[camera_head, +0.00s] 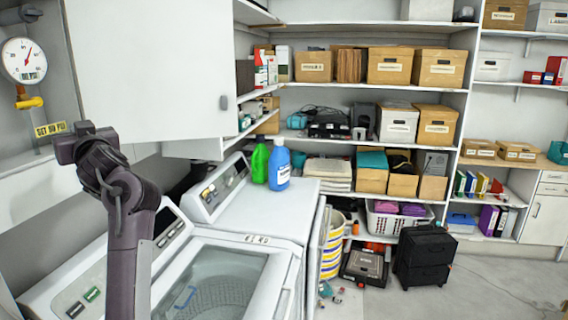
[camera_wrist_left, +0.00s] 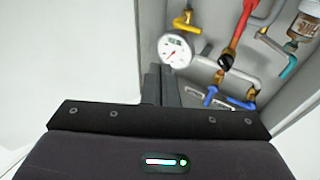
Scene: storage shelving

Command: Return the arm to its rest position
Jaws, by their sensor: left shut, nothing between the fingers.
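My left arm (camera_head: 128,240) rises from the bottom left in the head view, in front of a washing machine. Its upper end (camera_head: 85,143) is bent near the wall gauge and yellow label; the fingers cannot be made out there. In the left wrist view my left gripper (camera_wrist_left: 161,72) shows its two dark fingers close together, shut and empty. They point toward a wall recess with a round white gauge (camera_wrist_left: 175,51), which also shows in the head view (camera_head: 23,61). My right gripper is in neither view.
A white cabinet door (camera_head: 150,70) hangs open right of my arm. Pipes with a red valve handle (camera_wrist_left: 240,25) are in the recess. Washers (camera_head: 250,215) stand below, with green (camera_head: 260,162) and blue (camera_head: 279,168) bottles on one. Shelves with boxes line the back; open floor (camera_head: 500,285) lies right.

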